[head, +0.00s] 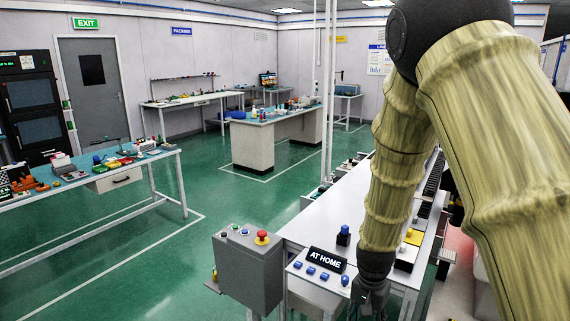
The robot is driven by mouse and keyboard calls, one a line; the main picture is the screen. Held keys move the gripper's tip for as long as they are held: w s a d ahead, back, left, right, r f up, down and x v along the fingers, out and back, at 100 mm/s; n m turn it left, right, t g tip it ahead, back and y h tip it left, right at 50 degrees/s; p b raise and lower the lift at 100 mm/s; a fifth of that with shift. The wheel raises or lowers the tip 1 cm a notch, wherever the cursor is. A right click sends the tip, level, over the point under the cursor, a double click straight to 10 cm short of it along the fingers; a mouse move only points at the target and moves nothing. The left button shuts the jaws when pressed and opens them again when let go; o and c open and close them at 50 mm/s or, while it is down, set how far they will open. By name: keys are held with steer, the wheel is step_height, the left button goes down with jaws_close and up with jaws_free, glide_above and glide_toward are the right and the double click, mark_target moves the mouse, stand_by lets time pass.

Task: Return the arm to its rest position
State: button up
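My arm comes in from the upper right of the head view and bends down, its links tan with a wood-like grain. My gripper (371,300) is dark grey and hangs at the lower middle, at the near end of a white bench (318,222). It is small and dark here, and I cannot tell whether its fingers are apart or holding anything.
A grey control box (247,272) with a red button (262,238) stands left of the gripper. A blue knob block (343,235) and a yellow piece (413,237) sit on the bench. A cluttered table (150,160) is at left. The green floor (150,265) between is clear.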

steer(key=s+d+f+n+b, duration=0.1)
steer(key=s+f, duration=0.3)
steer(key=f, duration=0.3)
steer(key=s+d+f+n+b, duration=0.1)
steer(key=s+f, duration=0.2)
steer(key=f, duration=0.5)
steer(key=s+f+n+b, duration=0.2)
steer(key=s+f, duration=0.7)
steer(key=s, duration=0.4)
steer(key=s+f+n+b, duration=0.2)
steer(key=s+f+n, duration=0.1)
steer(key=s+f, duration=0.7)
steer(key=s, duration=0.3)
steer(key=shift+f+b, duration=0.2)
steer(key=shift+b, duration=0.2)
